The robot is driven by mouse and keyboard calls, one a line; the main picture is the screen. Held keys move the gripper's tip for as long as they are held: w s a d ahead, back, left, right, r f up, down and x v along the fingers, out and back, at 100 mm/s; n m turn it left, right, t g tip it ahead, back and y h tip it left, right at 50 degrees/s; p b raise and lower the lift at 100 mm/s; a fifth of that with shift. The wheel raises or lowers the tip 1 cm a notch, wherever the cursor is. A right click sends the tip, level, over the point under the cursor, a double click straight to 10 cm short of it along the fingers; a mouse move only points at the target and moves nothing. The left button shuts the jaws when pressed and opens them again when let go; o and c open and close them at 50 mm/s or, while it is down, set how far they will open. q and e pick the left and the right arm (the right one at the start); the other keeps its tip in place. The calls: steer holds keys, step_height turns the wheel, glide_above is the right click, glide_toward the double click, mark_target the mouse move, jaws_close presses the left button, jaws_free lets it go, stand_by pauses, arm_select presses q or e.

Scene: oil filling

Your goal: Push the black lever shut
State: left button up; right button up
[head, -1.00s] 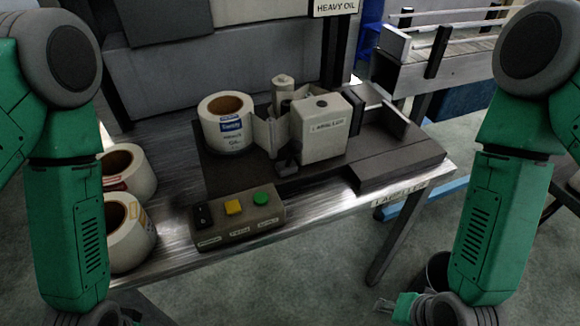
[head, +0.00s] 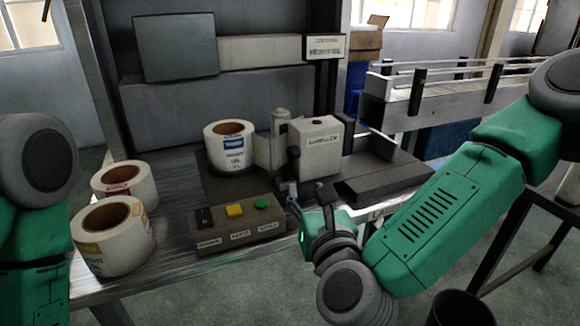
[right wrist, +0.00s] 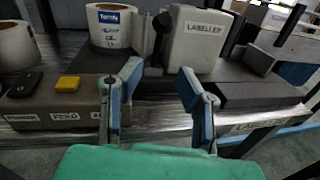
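The black lever (head: 294,160) stands at the front left of the white labeller box (head: 318,158), its round knob upward. In the right wrist view the lever (right wrist: 158,35) shows beyond the fingers, its knob between the label roll and the box. My right gripper (head: 308,196) is in front of the labeller, just right of the button box. In the right wrist view my right gripper (right wrist: 160,72) is open and empty, its fingers spread with the lever beyond the gap. It appears apart from the lever. My left gripper is out of view; only part of that arm shows.
A button box (head: 236,223) with black, yellow and green controls sits at the table's front. A label roll (head: 222,157) is mounted left of the labeller. Two loose rolls, one (head: 114,243) nearer, stand at left. A dark ramp (head: 384,178) extends right.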

mark_target(292, 162)
steer(key=w, duration=0.4)
steer(key=w+a, duration=0.1)
steer(key=w, duration=0.3)
steer(key=w+b, duration=0.1)
steer(key=w, duration=0.3)
steer(key=shift+a, duration=0.35)
jaws_close()
